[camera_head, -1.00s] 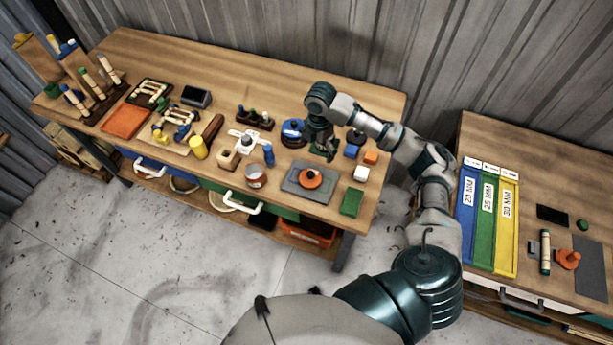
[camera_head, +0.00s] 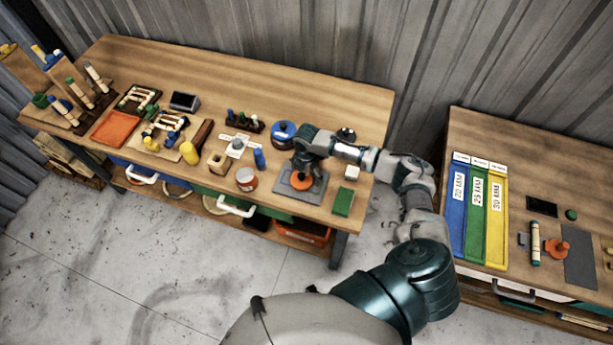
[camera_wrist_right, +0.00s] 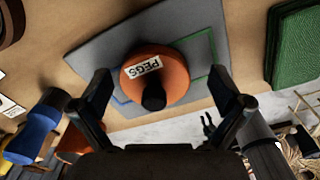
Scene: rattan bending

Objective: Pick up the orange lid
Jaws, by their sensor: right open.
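The orange lid (camera_head: 302,182) lies on a grey mat (camera_head: 315,194) near the front edge of the long wooden table. In the right wrist view the lid (camera_wrist_right: 172,72) is round, with a "PEGS" label and a black knob. My right gripper (camera_head: 304,166) is above the lid in the head view and hides part of it. In the right wrist view its two fingers (camera_wrist_right: 168,98) are spread on either side of the lid, with visible gaps and nothing between them gripped. My left gripper is not in view.
A green block (camera_head: 343,202) stands right of the mat and a white-and-red tin (camera_head: 246,180) left of it. A blue round container (camera_head: 283,133) is behind.

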